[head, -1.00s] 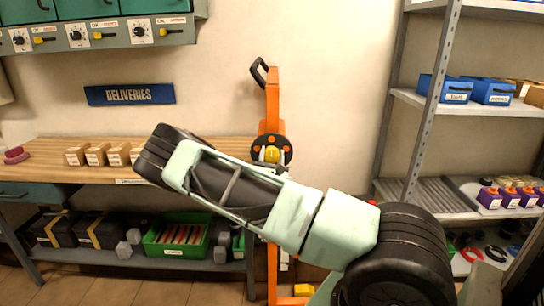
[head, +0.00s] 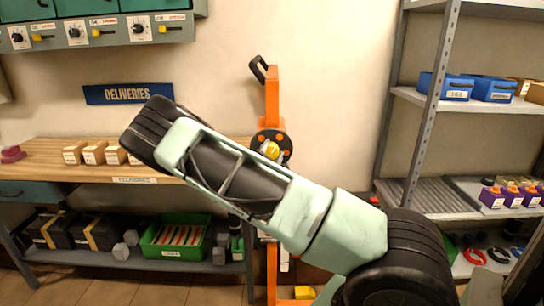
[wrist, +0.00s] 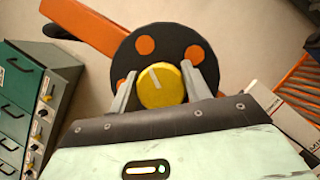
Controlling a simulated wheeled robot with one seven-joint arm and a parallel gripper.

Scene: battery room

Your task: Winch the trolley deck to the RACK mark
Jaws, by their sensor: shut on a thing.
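The orange trolley mast (head: 272,95) stands upright by the wall, with a black handle (head: 259,69) at its top. A black winch disc (head: 286,145) with orange spots is on the mast, with a yellow knob (head: 271,150) at its middle. In the wrist view, my gripper (wrist: 162,72) has one finger on each side of the yellow knob (wrist: 160,88), shut on it. A pale line crosses the knob's face. The black disc (wrist: 150,45) fills the space behind it. My arm covers the mast's lower middle in the head view. I cannot make out the deck or a RACK mark.
A wooden bench (head: 50,152) with small boxes stands at left, a green crate (head: 160,250) on its lower shelf. A metal rack (head: 420,110) with blue bins and a roller shelf stands at right. The wall between them is clear.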

